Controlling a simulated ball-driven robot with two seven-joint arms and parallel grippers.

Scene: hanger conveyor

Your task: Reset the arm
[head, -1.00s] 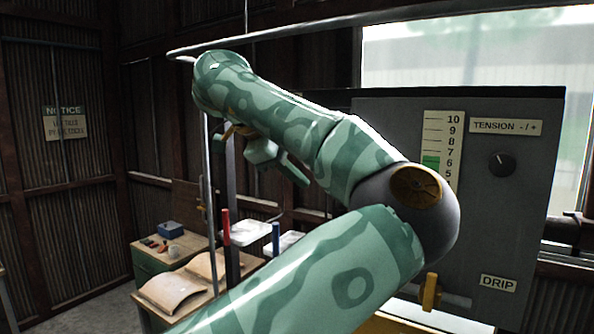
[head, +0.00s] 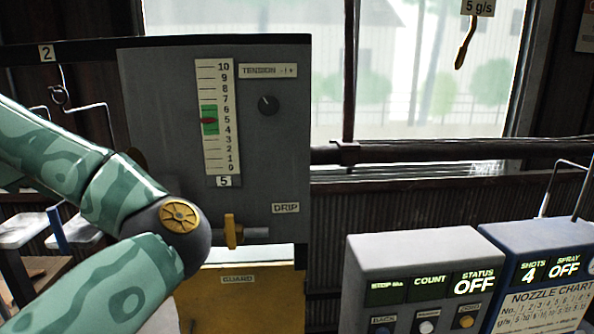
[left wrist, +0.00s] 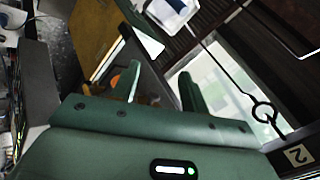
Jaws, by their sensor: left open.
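My left arm (head: 75,160), in green camouflage, enters the head view from the left and bends at a dark elbow. Its gripper is outside the head view. In the left wrist view my left gripper (left wrist: 161,72) has its two green fingers apart, with nothing seen held between them. A white tray (left wrist: 172,12) and a yellow-brown panel (left wrist: 85,38) show beyond the fingers. A wire hook with a loop (left wrist: 263,111) hangs to their right, near a "2" tag (left wrist: 298,155). My right gripper is in neither view.
A grey tension panel (head: 265,165) stands behind the elbow, with a scale (head: 215,115) whose red pointer is near 5. A yellow drip lever (head: 232,230) and yellow guard (head: 250,305) are close by. Grey (head: 425,250) and blue (head: 540,245) control boxes stand at right.

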